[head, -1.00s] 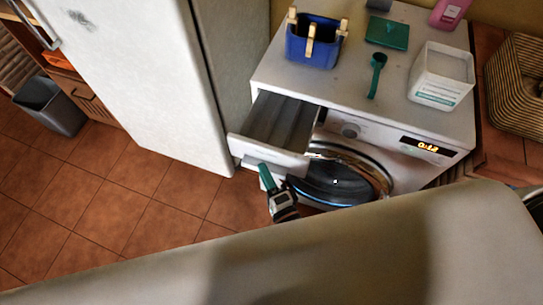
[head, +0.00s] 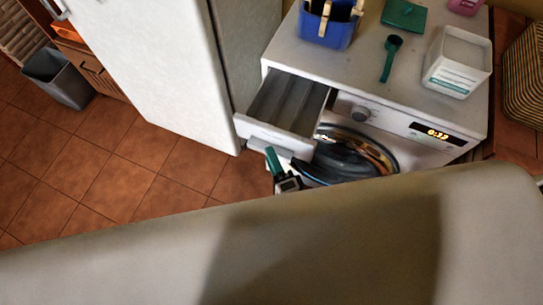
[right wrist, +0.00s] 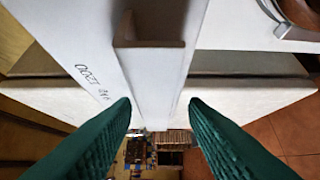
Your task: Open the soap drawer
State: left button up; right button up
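The soap drawer (head: 262,136) stands pulled out from the upper left of the washing machine (head: 372,116). Its grey compartments show from above in the head view. My right gripper (head: 272,156), with green fingers, is just in front of and below the drawer's front panel. In the right wrist view, the two fingers (right wrist: 160,104) are spread apart, with the white drawer front (right wrist: 155,85) ahead of and partly between them. I cannot tell whether either finger touches it. The left gripper is not in view.
On the machine's top are a blue peg basket (head: 328,28), a green scoop (head: 390,58) and a white tub (head: 457,65). A white fridge (head: 155,70) stands left of the machine. A grey bin (head: 58,80) is farther left. Tiled floor (head: 130,160) is clear between.

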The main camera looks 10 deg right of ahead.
jog(key=s+d+b, duration=0.1)
jog(key=s+d, duration=0.1)
jog(key=s, duration=0.9)
jog(key=shift+d, duration=0.1)
jog(key=s+d+f+n+g, duration=0.2)
jog(key=f+n+g, duration=0.25)
jog(key=f, duration=0.85)
jog(key=s+d+f+n+g, duration=0.2)
jog(key=f+n+g, duration=0.3)
jog(key=f, duration=0.7)
jog(key=s+d+f+n+g+h, duration=0.3)
jog(key=s+d+f+n+g, duration=0.4)
jog(key=s+d+f+n, duration=0.2)
jog(key=s+d+f, duration=0.2)
jog(key=s+f, duration=0.1)
jog(key=f, duration=0.1)
jog(key=shift+s, duration=0.35)
jog(key=shift+f, duration=0.1)
